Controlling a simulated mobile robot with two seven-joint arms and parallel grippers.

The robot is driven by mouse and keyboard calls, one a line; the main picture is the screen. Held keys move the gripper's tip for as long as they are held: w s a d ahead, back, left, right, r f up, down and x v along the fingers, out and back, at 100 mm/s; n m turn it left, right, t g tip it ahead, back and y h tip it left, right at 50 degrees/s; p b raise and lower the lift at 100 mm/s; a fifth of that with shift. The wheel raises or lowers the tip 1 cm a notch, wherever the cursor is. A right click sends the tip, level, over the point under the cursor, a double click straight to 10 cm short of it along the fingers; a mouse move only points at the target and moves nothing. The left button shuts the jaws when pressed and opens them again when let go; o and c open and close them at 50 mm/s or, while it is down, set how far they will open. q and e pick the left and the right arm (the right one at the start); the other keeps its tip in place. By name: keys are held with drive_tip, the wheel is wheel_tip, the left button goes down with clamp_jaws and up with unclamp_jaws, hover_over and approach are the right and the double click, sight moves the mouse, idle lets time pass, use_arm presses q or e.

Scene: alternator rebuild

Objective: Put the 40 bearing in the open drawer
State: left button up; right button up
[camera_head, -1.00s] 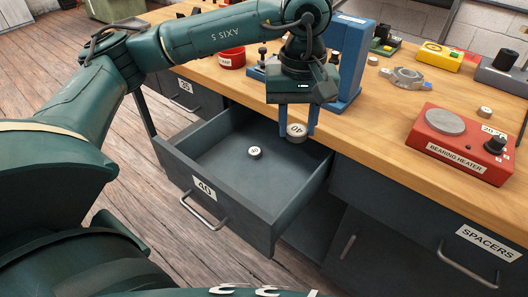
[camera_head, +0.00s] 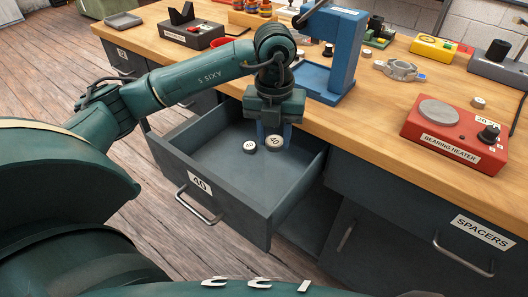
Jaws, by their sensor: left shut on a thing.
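The 40 bearing (camera_head: 274,142) is a round light-topped disc with a dark rim, marked 40. My left gripper (camera_head: 274,138) is shut on it, with a blue finger on each side, and holds it low inside the open drawer (camera_head: 225,180). Whether the bearing touches the drawer floor I cannot tell. The drawer is grey, with a 40 label and a bar handle on its front. A second, smaller-looking bearing (camera_head: 249,146) lies on the drawer floor just left of the held one; its marking is too small to read surely. My right gripper is not in view.
The wooden bench top (camera_head: 355,125) lies behind the drawer. On it stand a blue press (camera_head: 345,50), a red bearing heater (camera_head: 455,132), a small bearing (camera_head: 479,102) and a grey metal housing (camera_head: 398,69). The closed spacers drawer (camera_head: 440,235) is at right. The drawer's front floor is clear.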

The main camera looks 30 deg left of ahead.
use_arm(q)
drive_tip(key=n, duration=0.2)
drive_tip(key=f+n, duration=0.1)
drive_tip(key=n, duration=0.1)
drive_tip(key=a+n, duration=0.1)
drive_tip(key=shift+s+f+n, duration=0.1)
drive_tip(key=shift+f+n, duration=0.2)
drive_tip(key=shift+n, duration=0.1)
drive_tip(key=a+f+n, duration=0.1)
drive_tip(key=n, duration=0.6)
hover_over(264, 181)
wheel_tip(264, 181, down, 6)
drive_tip(key=shift+f+b, duration=0.25)
drive_tip(key=shift+b, duration=0.2)
wheel_tip(264, 181, down, 4)
drive_tip(key=shift+r, duration=0.1)
drive_tip(key=shift+f, duration=0.2)
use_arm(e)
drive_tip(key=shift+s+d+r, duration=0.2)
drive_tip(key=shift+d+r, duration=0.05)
